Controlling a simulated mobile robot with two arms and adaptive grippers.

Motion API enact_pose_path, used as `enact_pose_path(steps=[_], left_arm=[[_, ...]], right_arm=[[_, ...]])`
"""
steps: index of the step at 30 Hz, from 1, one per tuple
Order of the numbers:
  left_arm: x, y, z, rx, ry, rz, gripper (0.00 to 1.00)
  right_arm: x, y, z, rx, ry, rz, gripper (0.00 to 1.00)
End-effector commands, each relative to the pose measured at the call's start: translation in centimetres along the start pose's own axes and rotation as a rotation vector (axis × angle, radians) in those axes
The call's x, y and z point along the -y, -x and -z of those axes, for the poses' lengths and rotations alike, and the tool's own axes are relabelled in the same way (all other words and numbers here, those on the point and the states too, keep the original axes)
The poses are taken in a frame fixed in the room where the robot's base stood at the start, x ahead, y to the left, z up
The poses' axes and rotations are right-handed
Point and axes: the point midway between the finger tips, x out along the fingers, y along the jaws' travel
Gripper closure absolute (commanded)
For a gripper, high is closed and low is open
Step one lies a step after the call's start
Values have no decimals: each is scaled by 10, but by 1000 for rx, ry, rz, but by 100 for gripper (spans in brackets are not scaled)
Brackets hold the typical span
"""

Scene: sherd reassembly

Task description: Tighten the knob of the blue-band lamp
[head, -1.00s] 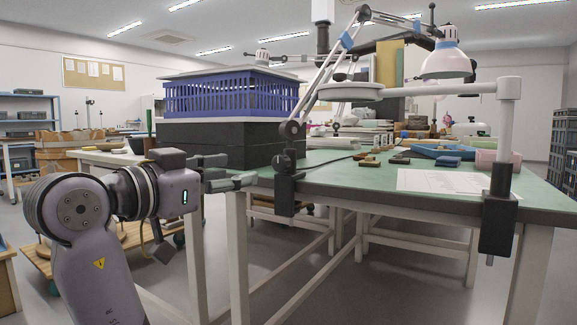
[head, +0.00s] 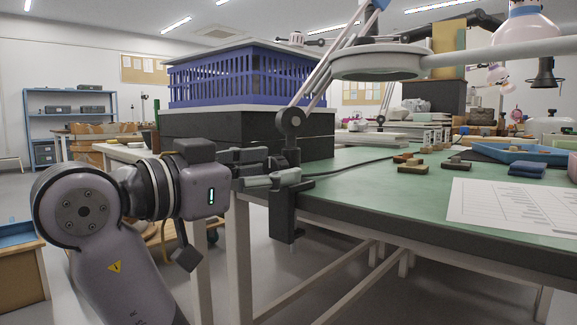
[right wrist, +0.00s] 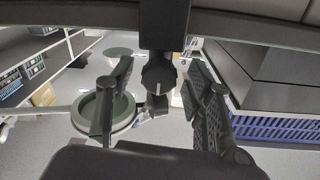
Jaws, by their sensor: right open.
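The blue-band lamp stands at the table's near left corner. Its pale twin-rod arm (head: 318,82) rises from a dark round joint (head: 290,121), and a blue band (head: 377,4) shows at the top edge. Its black clamp (head: 283,222) grips the table edge. My right gripper (head: 272,169) is open beside the lamp's lower post, just above the clamp, its tips overlapping the post in the head view. In the right wrist view a dark round knob (right wrist: 159,74) with a pale mark lies between the open fingers (right wrist: 157,88), with gaps on both sides. My left gripper is out of view.
A blue slatted crate (head: 235,82) on black boxes (head: 225,128) stands close behind my right gripper. A magnifier ring (head: 378,66) hangs over the green table (head: 400,196). A paper sheet (head: 515,208), small pieces and a blue tray (head: 520,152) lie on the right.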

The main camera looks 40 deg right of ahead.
Motion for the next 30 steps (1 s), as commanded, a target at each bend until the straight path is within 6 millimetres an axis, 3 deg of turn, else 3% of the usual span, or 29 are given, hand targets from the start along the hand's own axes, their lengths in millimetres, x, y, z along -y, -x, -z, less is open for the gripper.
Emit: enact_pose_path(steps=[12, 30], left_arm=[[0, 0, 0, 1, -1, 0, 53], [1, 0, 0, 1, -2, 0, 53]], right_arm=[[-1, 3, 0, 0, 0, 0, 53], [-1, 2, 0, 0, 0, 0, 93]])
